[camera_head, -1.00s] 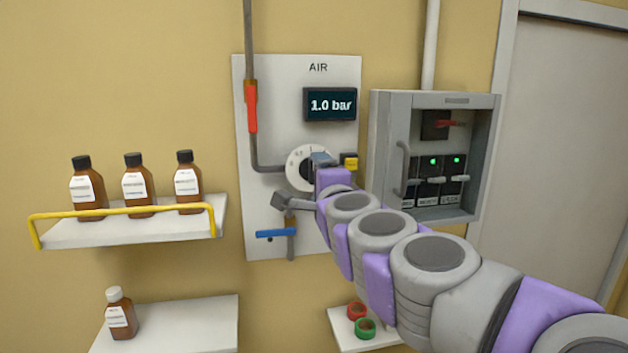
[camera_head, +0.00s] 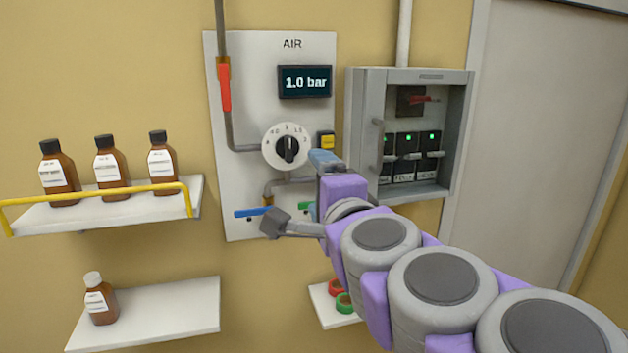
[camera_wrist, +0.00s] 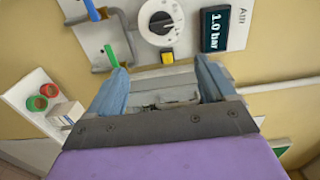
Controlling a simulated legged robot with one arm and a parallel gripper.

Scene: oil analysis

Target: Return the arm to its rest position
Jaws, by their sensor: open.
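My arm reaches in from the lower right of the head view, in grey and purple links. My gripper (camera_head: 318,185) is in front of the lower part of the white air panel (camera_head: 236,110), below and right of its dial (camera_head: 287,147). In the wrist view my gripper (camera_wrist: 163,88) has its two blue fingers wide apart with nothing between them. The dial (camera_wrist: 160,22) shows just beyond the fingertips, apart from them. The display (camera_head: 305,82) reads 1.0 bar. The gripper partly hides the green and blue handles (camera_head: 252,212) in the head view.
An open grey breaker box (camera_head: 360,130) with green lights is right of the panel. A shelf (camera_head: 120,215) with brown bottles and a yellow rail is at left. Lower shelves hold a bottle (camera_head: 100,300) and red and green rings (camera_head: 343,303). A door (camera_head: 530,150) is at right.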

